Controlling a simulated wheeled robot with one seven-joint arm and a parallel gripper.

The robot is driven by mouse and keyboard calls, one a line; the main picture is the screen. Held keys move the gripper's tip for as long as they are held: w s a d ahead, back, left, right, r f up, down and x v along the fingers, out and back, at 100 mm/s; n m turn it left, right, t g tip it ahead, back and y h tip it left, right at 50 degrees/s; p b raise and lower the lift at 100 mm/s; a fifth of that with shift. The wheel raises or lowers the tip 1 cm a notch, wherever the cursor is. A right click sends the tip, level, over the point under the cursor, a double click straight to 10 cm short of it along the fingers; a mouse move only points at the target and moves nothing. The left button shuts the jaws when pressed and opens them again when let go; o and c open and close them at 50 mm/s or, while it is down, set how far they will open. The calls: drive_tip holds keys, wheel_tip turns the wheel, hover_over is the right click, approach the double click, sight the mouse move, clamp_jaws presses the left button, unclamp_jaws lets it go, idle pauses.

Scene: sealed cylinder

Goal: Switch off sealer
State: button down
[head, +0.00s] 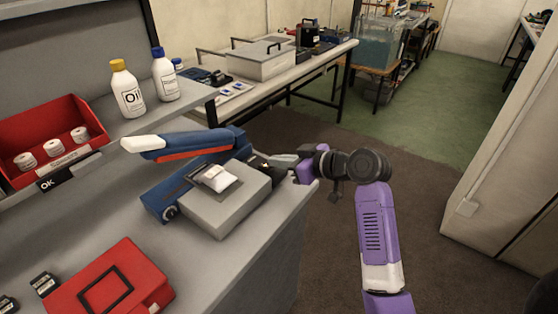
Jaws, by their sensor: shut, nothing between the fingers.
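The sealer is a blue device (181,196) on the grey bench, partly hidden behind a grey block. Its blue arm (195,143), with a red-orange strip underneath and a white end (142,144), is raised and points left. A dark part with a small pale spot (262,163) sits at its rear right; I cannot make out a switch or its position. My gripper (276,161) is shut and empty, pointing left at this dark part. I cannot tell whether it touches it.
A grey block (228,206) bears a clear packet with white contents (218,179). A red bin (45,135) with several white rolls, two bottles (127,89) (165,76) and a red case (112,283) are left. Open floor (335,240) lies right of the bench.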

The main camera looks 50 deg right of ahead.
drive_tip(key=f+t+b, duration=0.1)
drive_tip(key=b, duration=0.2)
drive_tip(key=shift+s+f, duration=0.1)
drive_tip(key=shift+f, duration=0.25)
drive_tip(key=shift+r+p, duration=0.3)
drive_tip(key=shift+r, duration=0.2)
drive_tip(key=shift+r+p, duration=0.7)
drive_tip(key=shift+r, duration=0.05)
drive_tip(key=shift+s, duration=0.1)
drive_tip(key=v, duration=0.7)
drive_tip(key=shift+s+r, duration=0.1)
drive_tip(key=shift+s, duration=0.15)
